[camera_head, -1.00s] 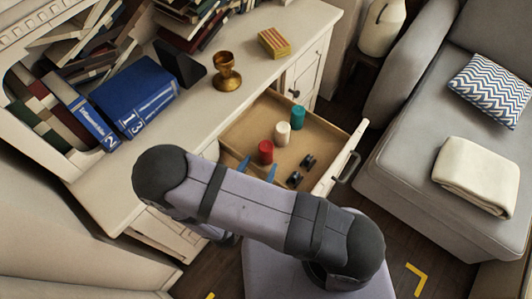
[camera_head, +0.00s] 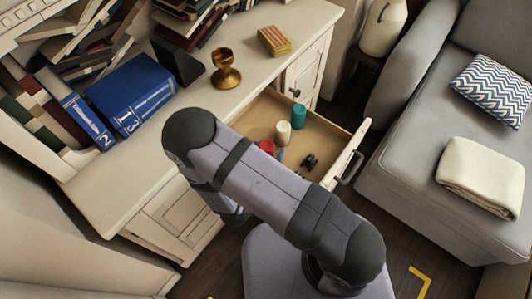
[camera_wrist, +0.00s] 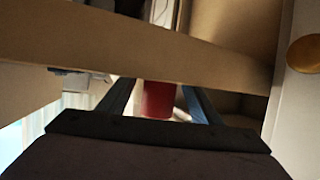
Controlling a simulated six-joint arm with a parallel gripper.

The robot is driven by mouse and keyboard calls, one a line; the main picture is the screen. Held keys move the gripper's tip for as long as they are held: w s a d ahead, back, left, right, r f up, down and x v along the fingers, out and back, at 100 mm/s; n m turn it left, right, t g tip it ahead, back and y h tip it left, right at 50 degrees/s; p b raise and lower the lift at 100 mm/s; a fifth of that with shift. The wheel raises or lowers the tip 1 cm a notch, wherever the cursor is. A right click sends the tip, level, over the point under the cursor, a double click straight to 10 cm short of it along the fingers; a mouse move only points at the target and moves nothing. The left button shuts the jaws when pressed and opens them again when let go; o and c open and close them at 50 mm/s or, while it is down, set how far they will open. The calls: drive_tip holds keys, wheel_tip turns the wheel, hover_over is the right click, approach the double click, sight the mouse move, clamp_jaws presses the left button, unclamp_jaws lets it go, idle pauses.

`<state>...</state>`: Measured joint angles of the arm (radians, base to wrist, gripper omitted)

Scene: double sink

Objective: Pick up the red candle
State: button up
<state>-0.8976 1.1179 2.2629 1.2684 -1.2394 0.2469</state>
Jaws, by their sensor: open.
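The red candle (camera_head: 266,146) stands in the open drawer (camera_head: 337,133), and my arm hides its lower part in the head view. In the wrist view the red candle (camera_wrist: 159,101) shows between the two blue fingers of my gripper (camera_wrist: 160,96). The fingers are apart, one on each side of it, with a gap visible at least on the right. I cannot tell how deep the candle sits between them. In the head view only a bit of a blue finger shows beside the candle.
A white candle (camera_head: 283,132) and a teal candle (camera_head: 298,115) stand behind the red one in the drawer. A small black object (camera_head: 309,161) lies to its right. A gold goblet (camera_head: 226,70) stands on the desktop (camera_head: 205,103). A tan drawer panel (camera_wrist: 150,55) crosses the wrist view.

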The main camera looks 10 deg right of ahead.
drive_tip(key=c, duration=1.2)
drive_tip(key=shift+c, duration=0.2)
drive_tip(key=shift+r, duration=0.15)
drive_tip(key=shift+r+p, duration=0.65)
drive_tip(key=shift+r, duration=4.25)
